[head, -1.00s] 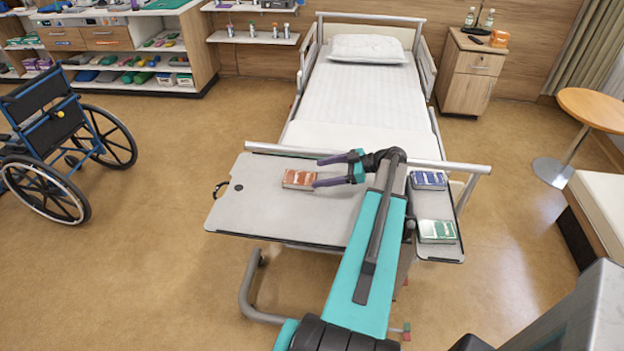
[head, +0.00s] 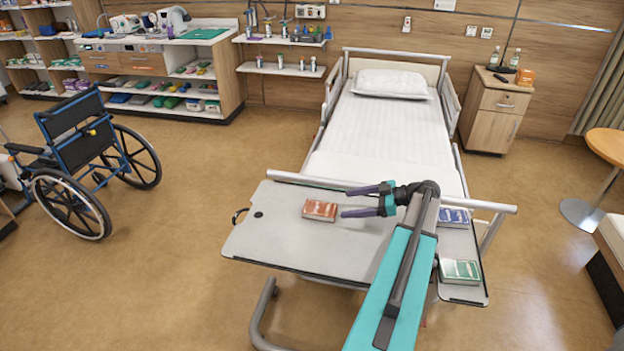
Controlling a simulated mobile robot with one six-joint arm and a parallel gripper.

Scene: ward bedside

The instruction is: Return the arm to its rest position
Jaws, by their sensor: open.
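My gripper (head: 358,201) is open and empty in the head view, its two dark fingers pointing left above the overbed table (head: 268,225). A red-brown boxed pack (head: 319,210) lies on the table just left of the fingertips, apart from them. My teal arm reaches up from the bottom of the view, over the table's right part. A blue pack (head: 455,217) lies right of my wrist, partly hidden by the arm. A green pack (head: 460,271) lies at the table's front right corner.
The bed (head: 392,130) stands behind the table. A wheelchair (head: 80,165) is at left, with open floor between. A bedside cabinet (head: 495,112) with bottles stands at back right. A round table (head: 604,150) and a pale couch or bench (head: 612,232) are at the right edge.

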